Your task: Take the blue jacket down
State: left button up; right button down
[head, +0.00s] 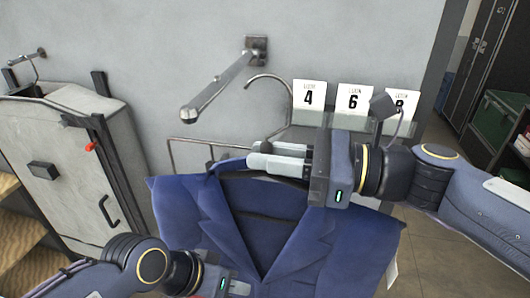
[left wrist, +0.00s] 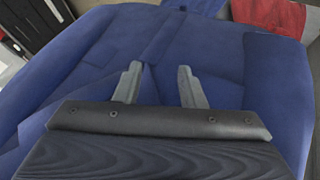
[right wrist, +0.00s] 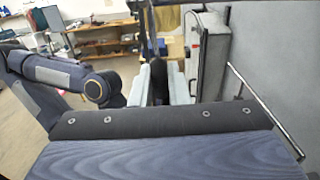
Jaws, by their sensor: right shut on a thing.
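The blue jacket (head: 330,245) hangs on a hanger, a little tilted, in front of the wall in the head view. My right gripper (head: 262,158) is shut on the dark hanger at the collar; the dark piece (right wrist: 158,82) shows between its fingers in the right wrist view. The hanger's curved hook (head: 270,77) stands above the gripper, to the right of the metal wall rail (head: 215,88), and looks apart from it. My left gripper (left wrist: 158,85) is open in front of the jacket (left wrist: 90,70), its fingers apart with only blue cloth behind them. Whether it touches the cloth I cannot tell.
Number cards, such as the 4 card (head: 309,100), stand on the wall behind the hook. A thin wire rack (head: 190,143) sits low on the wall. A pale cabinet (head: 75,165) stands at left beside wooden steps (head: 18,225). Open floor (head: 450,250) lies at right.

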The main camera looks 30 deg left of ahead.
jog(key=shift+d, duration=0.15)
jog(key=p+v, duration=0.2)
jog(key=v, duration=1.2)
jog(key=shift+w+r+p, duration=0.15)
jog(key=shift+w+p, duration=0.05)
jog(key=shift+p, duration=0.1)
jog(key=v, duration=3.1)
jog(key=shift+w+d, duration=0.3)
